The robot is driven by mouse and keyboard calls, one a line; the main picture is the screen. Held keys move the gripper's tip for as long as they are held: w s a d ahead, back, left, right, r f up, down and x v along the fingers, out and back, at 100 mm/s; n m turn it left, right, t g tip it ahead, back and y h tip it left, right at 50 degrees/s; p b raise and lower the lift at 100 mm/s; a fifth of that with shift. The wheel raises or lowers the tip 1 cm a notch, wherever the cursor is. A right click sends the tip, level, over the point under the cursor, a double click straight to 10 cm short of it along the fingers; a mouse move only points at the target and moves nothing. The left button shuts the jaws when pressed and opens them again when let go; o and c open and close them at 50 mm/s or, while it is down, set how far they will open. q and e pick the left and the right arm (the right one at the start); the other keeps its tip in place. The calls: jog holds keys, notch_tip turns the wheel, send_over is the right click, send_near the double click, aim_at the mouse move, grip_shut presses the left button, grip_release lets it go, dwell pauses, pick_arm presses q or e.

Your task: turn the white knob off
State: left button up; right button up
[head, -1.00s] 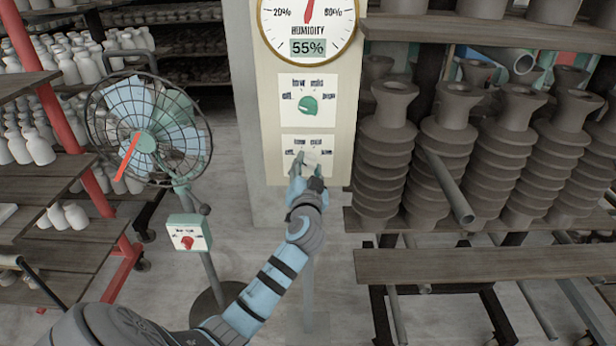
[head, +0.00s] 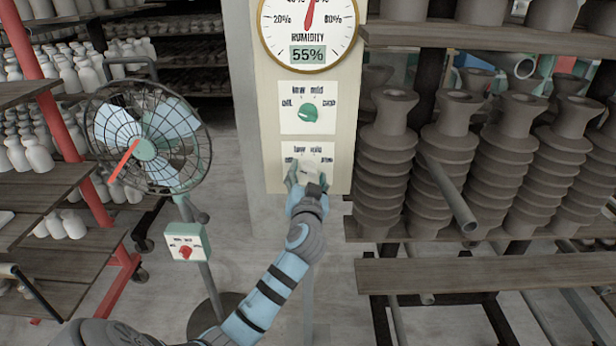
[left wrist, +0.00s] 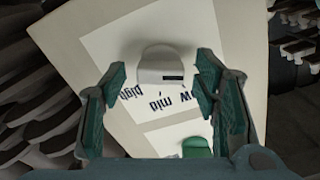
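The white knob (head: 308,173) sits on the lower dial plate (head: 318,152) of the cream wall panel, partly hidden by my left gripper (head: 306,184). In the left wrist view the white knob (left wrist: 160,66) shows between the two green-padded fingers of my left gripper (left wrist: 160,76). The fingers are open, with a gap on each side of the knob. The plate's printed labels appear upside down there, and a dark mark shows on the knob's edge. My right gripper is in neither view.
A green knob (head: 310,112) sits on the upper plate, below a humidity gauge (head: 306,28) reading 55%. A caged fan (head: 148,140) with a red-knobbed control box (head: 187,243) stands left. Shelves of grey ribbed clay pieces (head: 450,150) stand close on the right.

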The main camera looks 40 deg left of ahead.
pick_arm(q)
jog(key=v, duration=1.2)
